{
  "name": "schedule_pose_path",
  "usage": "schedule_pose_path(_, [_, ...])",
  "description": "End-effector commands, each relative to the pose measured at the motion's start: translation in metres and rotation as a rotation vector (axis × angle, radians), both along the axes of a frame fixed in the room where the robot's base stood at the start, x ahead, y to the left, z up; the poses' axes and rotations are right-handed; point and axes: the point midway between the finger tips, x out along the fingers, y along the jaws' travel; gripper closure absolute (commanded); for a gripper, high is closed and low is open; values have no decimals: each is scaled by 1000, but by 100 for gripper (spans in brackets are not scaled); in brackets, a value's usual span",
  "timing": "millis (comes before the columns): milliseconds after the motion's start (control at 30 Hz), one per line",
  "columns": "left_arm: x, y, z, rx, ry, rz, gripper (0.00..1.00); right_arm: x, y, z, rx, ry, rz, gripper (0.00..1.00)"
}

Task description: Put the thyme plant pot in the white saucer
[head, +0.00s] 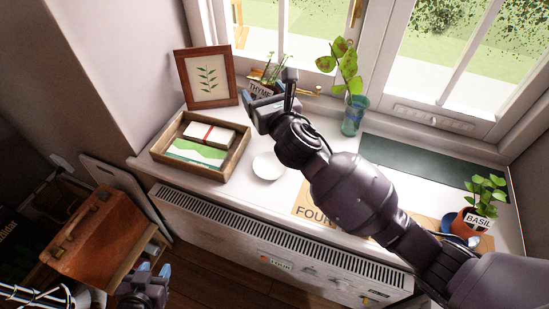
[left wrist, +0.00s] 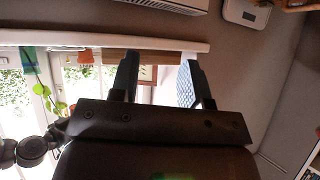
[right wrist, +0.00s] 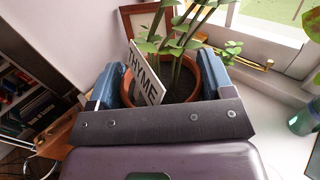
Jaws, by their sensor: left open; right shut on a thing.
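The thyme plant pot is terracotta with a white THYME label (head: 260,89), at the back of the windowsill in the head view. My right gripper (head: 268,99) is shut on it; in the right wrist view the pot (right wrist: 209,78) sits between the two blue fingers. I cannot tell whether its base touches the sill. The white saucer (head: 268,167) lies on the sill in front of the pot and looks empty. My left gripper (head: 151,271) is open and empty, low in front of the sill at the lower left.
A wooden tray (head: 223,172) with papers and a box stands left of the saucer. A framed leaf picture (head: 207,78) is behind it. A glass vase (head: 354,117) with a leafy stem stands right of the pot. A basil pot (head: 466,224) is far right. The radiator (head: 270,245) is below.

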Motion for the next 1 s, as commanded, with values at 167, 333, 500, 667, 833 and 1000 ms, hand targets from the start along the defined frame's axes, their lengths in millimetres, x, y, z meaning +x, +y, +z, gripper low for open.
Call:
schedule_pose_path(167, [-2, 0, -5, 0, 8, 1, 57, 2, -7, -3, 1, 0, -48, 57])
schedule_pose_path(333, [-9, 0, -20, 0, 30, 1, 57, 2, -8, -35, 2, 8, -54, 57])
schedule_pose_path(500, [-9, -2, -30, -1, 40, -3, 57, 2, -8, -75, 2, 12, -54, 57])
schedule_pose_path(667, [-4, -4, -39, 1, 46, -12, 57, 2, -8, -111, 4, 14, -54, 57])
schedule_pose_path(833, [0, -5, -48, 1, 51, -22, 57, 2, -8, -144, 3, 12, -53, 57])
schedule_pose_path(1000, [0, -4, -54, 7, 57, -28, 57, 2, -8, -159, 1, 5, -53, 57])
